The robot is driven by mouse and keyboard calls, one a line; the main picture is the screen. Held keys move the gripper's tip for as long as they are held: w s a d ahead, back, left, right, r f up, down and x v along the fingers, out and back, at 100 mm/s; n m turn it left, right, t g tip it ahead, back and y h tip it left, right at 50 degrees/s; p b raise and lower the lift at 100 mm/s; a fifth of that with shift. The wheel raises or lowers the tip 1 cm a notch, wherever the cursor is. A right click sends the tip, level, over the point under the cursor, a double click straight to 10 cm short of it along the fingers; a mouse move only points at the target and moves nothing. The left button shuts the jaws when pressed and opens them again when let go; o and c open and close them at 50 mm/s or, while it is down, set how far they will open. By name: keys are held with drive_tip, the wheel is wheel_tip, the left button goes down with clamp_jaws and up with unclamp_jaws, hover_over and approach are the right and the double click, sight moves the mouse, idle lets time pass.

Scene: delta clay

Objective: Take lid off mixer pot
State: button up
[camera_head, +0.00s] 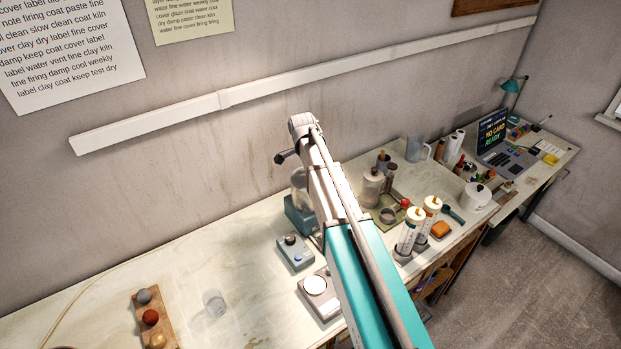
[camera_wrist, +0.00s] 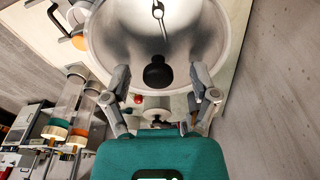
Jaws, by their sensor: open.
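The mixer pot (camera_head: 299,181) is a clear vessel on a teal base against the wall side of the bench, partly hidden behind my arm. In the wrist view a large round, see-through grey lid (camera_wrist: 110,35) fills the top, with a black knob (camera_wrist: 158,72) on it. The pot below cannot be told apart from the lid there. My gripper (camera_wrist: 160,78) is open, one finger on each side of the knob, with gaps left and right. Whether the fingertips are level with the knob is unclear. In the head view my gripper (camera_head: 284,157) is small and dark.
A blue-grey control box (camera_head: 295,253) and a scale (camera_head: 320,292) stand near the mixer. To the right are white-capped cylinders (camera_head: 410,234), a tray, a white pot (camera_head: 478,195) and a laptop.

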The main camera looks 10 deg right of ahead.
clamp_jaws()
idle(0.3)
drive_tip(key=shift+r, duration=0.15)
wheel_tip(320, 180, up, 2)
drive_tip(key=shift+r+p, duration=0.1)
drive_tip(key=shift+p, duration=1.1)
drive_tip(key=s+d+r+p, duration=0.2)
drive_tip(key=s+r+p, duration=0.8)
drive_tip(key=s, duration=0.3)
drive_tip(key=shift+s+d+r, duration=0.25)
drive_tip(key=shift+s+d, duration=0.05)
drive_tip(key=shift+s, duration=0.1)
